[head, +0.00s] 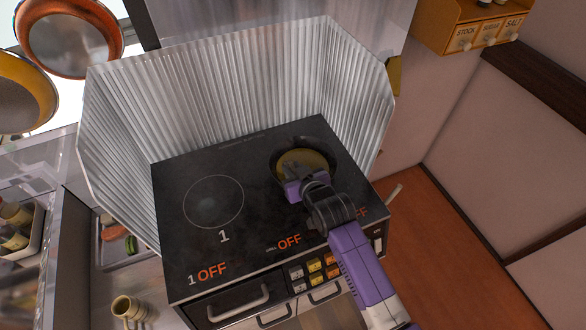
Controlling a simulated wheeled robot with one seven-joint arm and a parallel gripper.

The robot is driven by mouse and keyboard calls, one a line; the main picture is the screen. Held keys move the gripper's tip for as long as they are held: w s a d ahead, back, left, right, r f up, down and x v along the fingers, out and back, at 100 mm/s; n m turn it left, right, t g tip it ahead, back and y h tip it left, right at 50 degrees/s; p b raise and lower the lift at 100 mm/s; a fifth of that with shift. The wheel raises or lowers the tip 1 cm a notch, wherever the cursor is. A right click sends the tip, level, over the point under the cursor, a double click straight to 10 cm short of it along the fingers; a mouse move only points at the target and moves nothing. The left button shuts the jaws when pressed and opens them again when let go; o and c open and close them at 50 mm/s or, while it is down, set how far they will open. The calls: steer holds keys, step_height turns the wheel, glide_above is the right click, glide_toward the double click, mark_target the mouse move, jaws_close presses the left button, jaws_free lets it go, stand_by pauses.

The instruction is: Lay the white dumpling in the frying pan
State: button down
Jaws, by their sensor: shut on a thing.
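The frying pan (329,152) sits on the right-hand burner of the black cooktop. It is round with a dark rim and a yellowish-brown inside. My gripper (295,175) is over the near left part of the pan, pointing down and away from me. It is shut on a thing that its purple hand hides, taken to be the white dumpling. The dumpling does not show anywhere else in view. I cannot tell whether the fingertips touch the pan's floor.
A corrugated metal splash guard (220,90) walls the cooktop (185,250) at the back and sides. The left burner (213,202) is empty. Pans (68,38) hang at the upper left. A spice rack (465,25) is at the upper right. A beige cup (128,308) stands lower left.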

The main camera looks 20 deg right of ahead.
steer(key=c, duration=1.2)
jaws_free()
steer(key=v, duration=1.2)
